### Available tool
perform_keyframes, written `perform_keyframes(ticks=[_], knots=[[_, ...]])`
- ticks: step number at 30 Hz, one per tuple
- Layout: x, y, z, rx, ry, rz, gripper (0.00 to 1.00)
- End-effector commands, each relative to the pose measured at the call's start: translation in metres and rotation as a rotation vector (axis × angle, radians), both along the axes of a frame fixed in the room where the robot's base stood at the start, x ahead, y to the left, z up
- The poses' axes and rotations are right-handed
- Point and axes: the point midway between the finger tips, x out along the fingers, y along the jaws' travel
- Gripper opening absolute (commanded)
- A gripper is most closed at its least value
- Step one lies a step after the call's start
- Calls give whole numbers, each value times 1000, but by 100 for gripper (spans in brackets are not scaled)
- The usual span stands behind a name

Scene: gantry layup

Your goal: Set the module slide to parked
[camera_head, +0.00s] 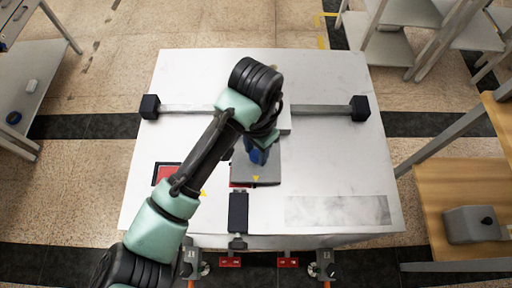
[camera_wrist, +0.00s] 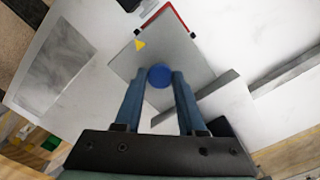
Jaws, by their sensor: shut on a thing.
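The module slide looks to be a flat grey plate (camera_head: 268,174) with a yellow triangle (camera_head: 256,178) near its front edge, on the white table (camera_head: 340,160). The plate (camera_wrist: 185,45) also shows in the wrist view, with a round blue knob (camera_wrist: 160,76) on it. My gripper (camera_wrist: 160,82) is shut on the knob, one blue finger on each side. In the head view my gripper (camera_head: 259,155) is over the plate's rear part and hides the knob. A grey rail (camera_head: 322,109) with black end blocks crosses behind it. Red edging (camera_head: 240,184) shows at the plate's left front.
A red patch with a dark border (camera_head: 166,172) lies left, partly behind my arm. A black bar (camera_head: 238,210) lies in front of the plate. A grey marbled strip (camera_head: 338,210) lies front right. A wooden shelf (camera_head: 455,205) stands off the table's right side. The table's right half is mostly clear.

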Motion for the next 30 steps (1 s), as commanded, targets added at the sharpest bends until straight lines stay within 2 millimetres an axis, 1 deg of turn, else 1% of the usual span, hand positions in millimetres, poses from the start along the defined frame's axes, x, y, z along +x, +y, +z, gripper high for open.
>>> perform_keyframes(ticks=[1, 2, 3, 30], knots=[[0, 0, 0, 1, -1, 0, 6], [0, 0, 0, 1, -1, 0, 0], [0, 0, 0, 0, -1, 0, 0], [1, 0, 1, 0, -3, 0, 0]])
